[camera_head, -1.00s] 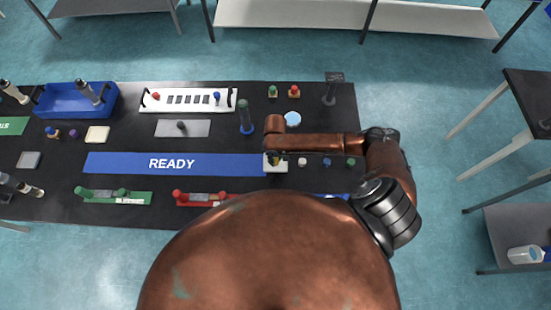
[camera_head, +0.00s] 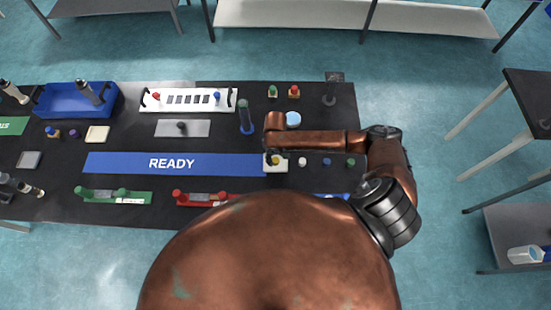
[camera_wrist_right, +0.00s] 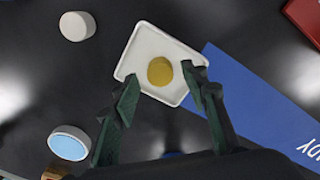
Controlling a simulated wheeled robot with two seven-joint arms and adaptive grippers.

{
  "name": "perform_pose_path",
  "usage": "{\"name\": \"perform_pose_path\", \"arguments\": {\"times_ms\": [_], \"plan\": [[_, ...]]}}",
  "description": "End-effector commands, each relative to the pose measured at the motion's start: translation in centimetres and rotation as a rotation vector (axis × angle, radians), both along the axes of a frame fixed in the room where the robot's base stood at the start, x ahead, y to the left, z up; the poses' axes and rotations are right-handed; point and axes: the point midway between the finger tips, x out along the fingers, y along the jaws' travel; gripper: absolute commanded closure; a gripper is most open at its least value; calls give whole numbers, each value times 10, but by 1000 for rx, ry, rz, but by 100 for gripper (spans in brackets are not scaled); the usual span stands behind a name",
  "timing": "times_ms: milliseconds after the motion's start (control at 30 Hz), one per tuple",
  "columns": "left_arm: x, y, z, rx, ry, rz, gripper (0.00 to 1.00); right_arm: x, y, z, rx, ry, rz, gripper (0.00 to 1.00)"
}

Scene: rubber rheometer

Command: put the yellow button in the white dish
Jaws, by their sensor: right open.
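The yellow button (camera_wrist_right: 160,71) lies in the white dish (camera_wrist_right: 133,62), near its middle, in the right wrist view. In the head view the yellow button (camera_head: 276,161) shows on the white dish (camera_head: 283,170), at the right end of the blue READY strip. My right gripper (camera_wrist_right: 162,82) is open, its dark green fingers apart on either side of the dish's near part and holding nothing. In the head view my right gripper (camera_head: 271,151) is just behind the button, partly hidden by its own wrist. My left gripper is not in view.
White (camera_head: 302,161), blue (camera_head: 327,162) and green (camera_head: 350,162) buttons stand right of the dish. A round light-blue-topped container (camera_head: 293,119) is behind my right forearm. A dark post (camera_head: 247,118) and the READY strip (camera_head: 172,163) are to the left.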

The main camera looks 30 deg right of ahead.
Motion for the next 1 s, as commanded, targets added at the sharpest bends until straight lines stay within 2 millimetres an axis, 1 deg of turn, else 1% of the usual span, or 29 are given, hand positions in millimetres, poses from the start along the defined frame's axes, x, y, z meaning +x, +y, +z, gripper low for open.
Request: {"name": "perform_pose_path", "arguments": {"times_ms": [33,300,400,500,667,1000], "plan": [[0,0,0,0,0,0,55,2,0,11,0,-5,1,59],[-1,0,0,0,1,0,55,1,0,68,0,-4,1,59],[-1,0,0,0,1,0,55,1,0,84,1,-3,0,59],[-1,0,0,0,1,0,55,1,0,95,1,-3,0,59],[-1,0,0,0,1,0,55,1,1,104,0,-2,0,59],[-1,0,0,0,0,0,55,0,1,104,0,-2,0,59]]}}
